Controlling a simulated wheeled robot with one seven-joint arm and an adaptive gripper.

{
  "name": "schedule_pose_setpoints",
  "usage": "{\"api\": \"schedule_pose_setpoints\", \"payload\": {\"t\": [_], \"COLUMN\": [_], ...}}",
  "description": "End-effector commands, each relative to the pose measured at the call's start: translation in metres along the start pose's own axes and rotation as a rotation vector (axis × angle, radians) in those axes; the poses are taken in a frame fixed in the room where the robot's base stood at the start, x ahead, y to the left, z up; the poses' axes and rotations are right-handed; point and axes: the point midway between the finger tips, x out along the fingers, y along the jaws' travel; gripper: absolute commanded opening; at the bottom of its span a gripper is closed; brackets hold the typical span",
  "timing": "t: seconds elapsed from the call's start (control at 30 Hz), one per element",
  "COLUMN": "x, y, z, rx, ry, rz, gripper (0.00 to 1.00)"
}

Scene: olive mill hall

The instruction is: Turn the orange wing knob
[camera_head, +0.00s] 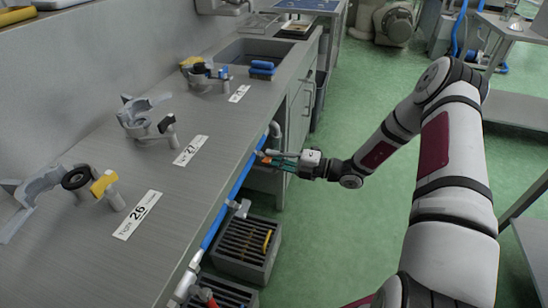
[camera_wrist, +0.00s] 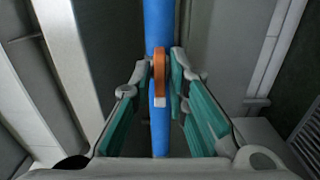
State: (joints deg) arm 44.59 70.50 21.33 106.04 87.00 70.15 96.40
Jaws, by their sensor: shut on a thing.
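The orange wing knob (camera_wrist: 159,72) sits on a blue pipe (camera_wrist: 159,22) in the middle of the wrist view, its wing seen nearly edge-on. In the head view the knob (camera_head: 263,154) is a small orange spot on the pipe along the bench front. My gripper (camera_head: 279,160) reaches it from the right with teal finger pads. In the wrist view my gripper (camera_wrist: 163,76) is shut on the knob, one fingertip on each side of the wing. The exact contact at the right tip is hard to see.
Slatted grey crates (camera_head: 243,250) stand below. Green floor (camera_head: 335,215) lies open to the right.

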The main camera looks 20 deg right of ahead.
Motion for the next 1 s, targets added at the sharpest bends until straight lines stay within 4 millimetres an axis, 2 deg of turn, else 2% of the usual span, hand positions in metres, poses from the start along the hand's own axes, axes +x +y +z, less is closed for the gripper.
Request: {"api": "schedule_pose_setpoints", "payload": {"t": [0.17, 0.2, 0.23, 0.5, 0.63, 0.77, 1.0], "x": [-0.001, -0.001, -0.001, -0.001, -0.007, -0.025, -0.074], "y": [-0.001, -0.001, -0.001, -0.001, -0.001, -0.001, 0.0], "z": [0.001, 0.001, 0.001, 0.0, 0.001, 0.001, 0.001], "rx": [0.001, 0.001, 0.001, 0.0, -0.001, -0.001, 0.0], "ry": [-0.003, -0.003, -0.003, -0.001, -0.002, -0.005, -0.005], "rz": [-0.003, -0.003, -0.003, -0.001, -0.001, -0.002, -0.002], "gripper": [0.0, 0.24, 0.28, 0.28, 0.28, 0.28, 0.28]}}
